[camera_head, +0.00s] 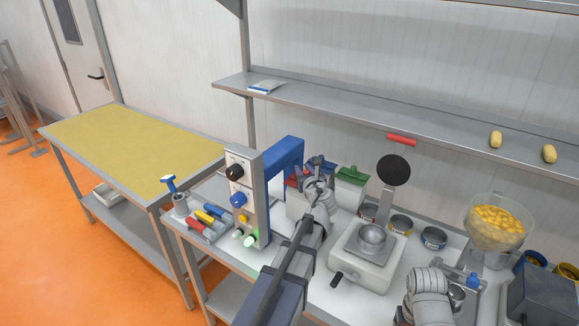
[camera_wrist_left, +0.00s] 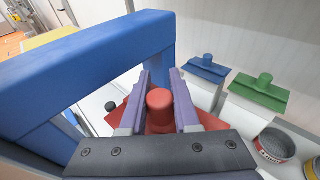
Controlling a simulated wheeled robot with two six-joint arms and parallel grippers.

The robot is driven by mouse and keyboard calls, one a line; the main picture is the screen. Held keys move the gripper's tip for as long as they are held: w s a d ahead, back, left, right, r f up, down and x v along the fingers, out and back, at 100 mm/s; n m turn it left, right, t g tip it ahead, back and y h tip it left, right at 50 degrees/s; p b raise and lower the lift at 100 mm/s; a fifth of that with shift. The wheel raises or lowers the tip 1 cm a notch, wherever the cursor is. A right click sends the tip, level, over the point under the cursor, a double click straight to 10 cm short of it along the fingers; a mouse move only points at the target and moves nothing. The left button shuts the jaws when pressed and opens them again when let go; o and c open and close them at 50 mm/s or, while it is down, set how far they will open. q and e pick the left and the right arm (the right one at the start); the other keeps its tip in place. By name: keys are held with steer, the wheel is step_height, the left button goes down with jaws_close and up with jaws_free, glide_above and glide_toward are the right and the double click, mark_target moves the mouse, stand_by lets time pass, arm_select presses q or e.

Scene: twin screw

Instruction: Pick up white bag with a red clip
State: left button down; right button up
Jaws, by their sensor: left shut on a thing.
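The red clip (camera_wrist_left: 158,103) has a round red knob and sits between the two purple-grey fingers of my left gripper (camera_wrist_left: 161,82). The gripper is shut on this knob. In the head view, my left gripper (camera_head: 304,177) is beside the blue arch, with a little red of the clip (camera_head: 291,182) showing. The white bag under the red clip is mostly hidden by the gripper and arm.
A blue arch (camera_wrist_left: 95,55) stands close on the left. A blue clip (camera_wrist_left: 207,68) and a green clip (camera_wrist_left: 262,92) on white bags are on the right. A scale (camera_head: 366,255), cans (camera_head: 401,223) and a bowl of yellow pieces (camera_head: 498,226) stand farther right.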

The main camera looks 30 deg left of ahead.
arm_select(q)
steer(key=d+r, duration=0.1)
steer(key=d, duration=0.1)
steer(key=d+r+p, duration=0.1)
steer(key=d, duration=0.1)
steer(key=d+r+p, duration=0.1)
steer(key=d, duration=0.1)
steer(key=shift+s, duration=0.25)
step_height(320, 180, down, 3)
steer(key=b, duration=0.3)
steer(key=shift+f, duration=0.2)
arm_select(e)
steer(key=shift+f, duration=0.2)
arm_select(q)
steer(key=shift+r, duration=0.15)
arm_select(e)
steer(key=shift+r, duration=0.15)
steer(key=shift+c, duration=0.4)
